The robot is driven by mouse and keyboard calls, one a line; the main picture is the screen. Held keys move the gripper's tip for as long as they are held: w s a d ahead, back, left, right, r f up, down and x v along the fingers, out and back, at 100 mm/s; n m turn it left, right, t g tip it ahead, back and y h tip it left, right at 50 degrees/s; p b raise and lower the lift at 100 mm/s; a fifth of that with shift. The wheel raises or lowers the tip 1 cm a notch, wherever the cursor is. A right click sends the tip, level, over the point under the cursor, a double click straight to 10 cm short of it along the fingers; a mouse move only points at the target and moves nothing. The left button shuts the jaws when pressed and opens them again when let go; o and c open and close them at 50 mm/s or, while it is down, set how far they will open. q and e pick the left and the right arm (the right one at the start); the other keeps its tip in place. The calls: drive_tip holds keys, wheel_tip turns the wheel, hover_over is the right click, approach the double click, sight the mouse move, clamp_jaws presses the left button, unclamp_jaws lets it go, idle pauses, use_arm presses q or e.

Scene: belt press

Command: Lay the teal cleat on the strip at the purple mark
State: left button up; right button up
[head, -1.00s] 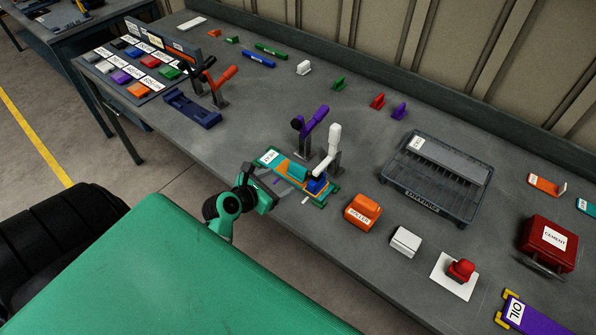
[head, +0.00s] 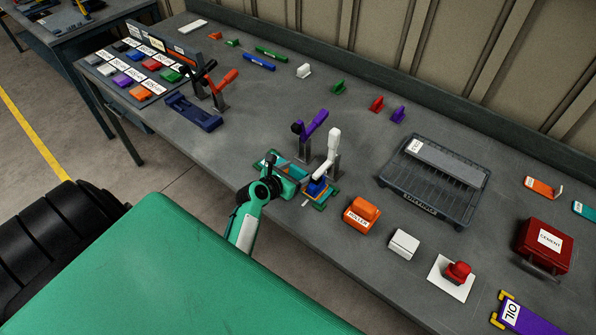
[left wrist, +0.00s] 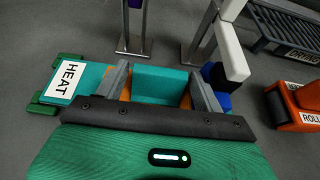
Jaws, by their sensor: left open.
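The teal cleat (left wrist: 160,84) is a plain block lying on an orange strip (left wrist: 125,94) in the left wrist view. The strip lies on a teal plate (left wrist: 92,77) with a white HEAT label. My left gripper (left wrist: 160,74) is open, its grey fingers on the left and right of the cleat; I cannot tell whether they touch it. In the head view my left gripper (head: 284,170) is over the plate and hides most of the cleat and strip. I cannot make out a purple mark on the strip. My right gripper is not in view.
A clamp with a purple handle (head: 314,122) and one with a white handle (head: 333,142) stand just behind the plate. A blue block (head: 317,187) sits at its right end. The orange roller (head: 362,212) and a dark rack (head: 436,178) are to the right.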

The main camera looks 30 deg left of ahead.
sight(297, 172)
use_arm(q)
drive_tip(key=shift+x, duration=1.65)
drive_tip(key=shift+f, duration=0.1)
drive_tip(key=c, duration=0.8)
drive_tip(key=shift+s+a, duration=0.1)
drive_tip(key=shift+c, duration=0.2)
